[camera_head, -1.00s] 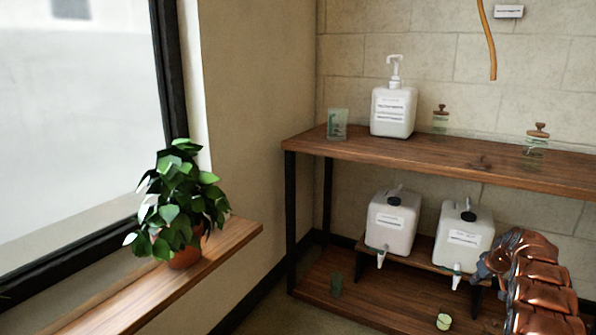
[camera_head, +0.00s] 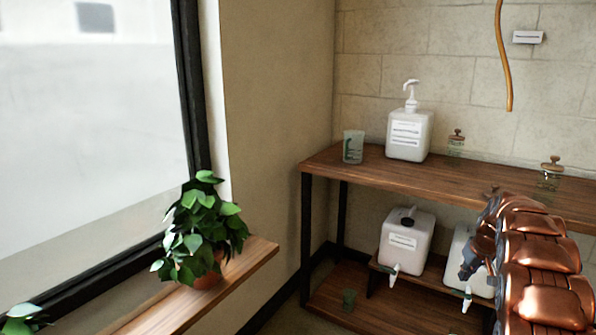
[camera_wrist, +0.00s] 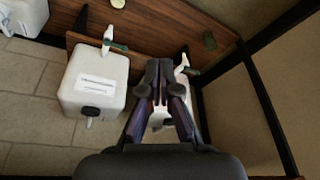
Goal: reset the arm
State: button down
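My copper-coloured arm comes in at the right of the head view. My gripper (camera_head: 474,262) is dark and hangs in front of the right lower white jug (camera_head: 464,253), partly covering it. In the wrist view my gripper (camera_wrist: 159,65) has its two fingers close together, with nothing seen held between them. One white jug (camera_wrist: 95,80) lies to the left of the fingers in that view, and another is mostly hidden behind them. No object of the task is named.
A wooden shelf unit (camera_head: 385,178) holds a pump bottle (camera_head: 408,135), a green cup (camera_head: 353,147) and small glass jars on top. The left lower jug (camera_head: 407,236) stands below. A potted plant (camera_head: 203,232) sits on the window sill at left.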

jog(key=s+a+r+g+p, duration=0.1)
jog(key=s+a+r+p, duration=0.8)
jog(key=a+r, duration=0.45)
jog(key=s+a+r+g+p, duration=0.2)
jog(key=s+a+r+p, duration=0.7)
jog(key=a+r, duration=0.4)
jog(key=s+a+r+p, duration=0.3)
jog(key=s+r+p, duration=0.1)
jog(key=s, duration=0.5)
jog(key=s+a+r+n+g+p, duration=0.1)
jog(key=s+a+r+p, duration=0.3)
jog(key=s, duration=0.6)
jog(key=s+a+r+g+p, duration=0.1)
jog(key=s+a+r+p, duration=0.3)
jog(key=s, duration=0.6)
jog(key=shift+r+p, duration=0.35)
jog(key=shift+r, duration=0.2)
